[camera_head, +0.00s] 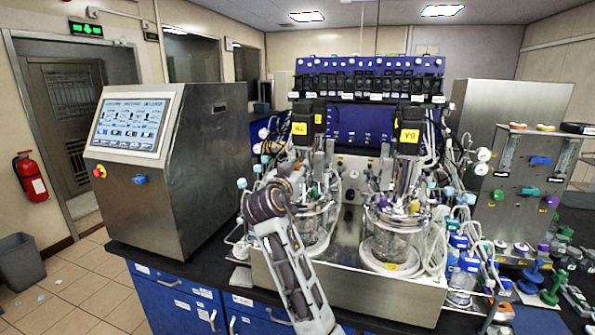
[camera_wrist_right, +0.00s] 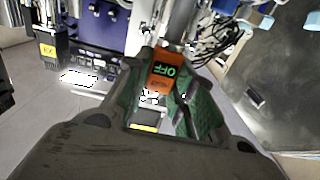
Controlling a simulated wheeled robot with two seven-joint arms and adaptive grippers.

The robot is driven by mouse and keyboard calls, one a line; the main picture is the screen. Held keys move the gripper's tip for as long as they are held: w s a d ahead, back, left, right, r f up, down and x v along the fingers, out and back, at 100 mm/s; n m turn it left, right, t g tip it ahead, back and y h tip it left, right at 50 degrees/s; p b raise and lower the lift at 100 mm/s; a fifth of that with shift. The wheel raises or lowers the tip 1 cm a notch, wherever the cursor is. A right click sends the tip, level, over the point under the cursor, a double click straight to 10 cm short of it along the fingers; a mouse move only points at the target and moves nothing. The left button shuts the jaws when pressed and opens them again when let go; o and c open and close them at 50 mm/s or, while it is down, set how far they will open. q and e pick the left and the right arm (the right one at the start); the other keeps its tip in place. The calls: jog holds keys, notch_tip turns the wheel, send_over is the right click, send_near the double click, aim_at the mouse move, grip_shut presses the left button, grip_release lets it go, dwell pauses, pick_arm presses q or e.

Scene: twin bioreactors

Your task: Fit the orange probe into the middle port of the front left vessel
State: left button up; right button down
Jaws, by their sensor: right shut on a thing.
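The left glass vessel (camera_head: 314,228) stands on the steel bench unit, with a crowded metal head plate and tubes above it. My right arm rises from the bottom middle of the head view and covers part of this vessel's left side. In the right wrist view my right gripper (camera_wrist_right: 163,98), with green-padded fingers, is shut on the orange probe (camera_wrist_right: 163,72), whose orange head carries green lettering. The probe's lower end is hidden. I cannot tell the middle port apart among the fittings, nor how the probe lines up with it. My left gripper is in neither view.
A second glass vessel (camera_head: 388,240) stands to the right, with tubes around it. Black motor blocks with yellow labels (camera_head: 409,136) hang above both vessels. A steel console (camera_head: 205,150) with a screen is at left. Bottles and coloured fittings crowd the right side.

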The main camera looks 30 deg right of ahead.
jog(key=shift+f+b, duration=2.7)
jog(key=shift+f, duration=0.15)
dwell(3.6)
jog(key=c, duration=1.1)
grip_release()
jog(key=shift+v, duration=6)
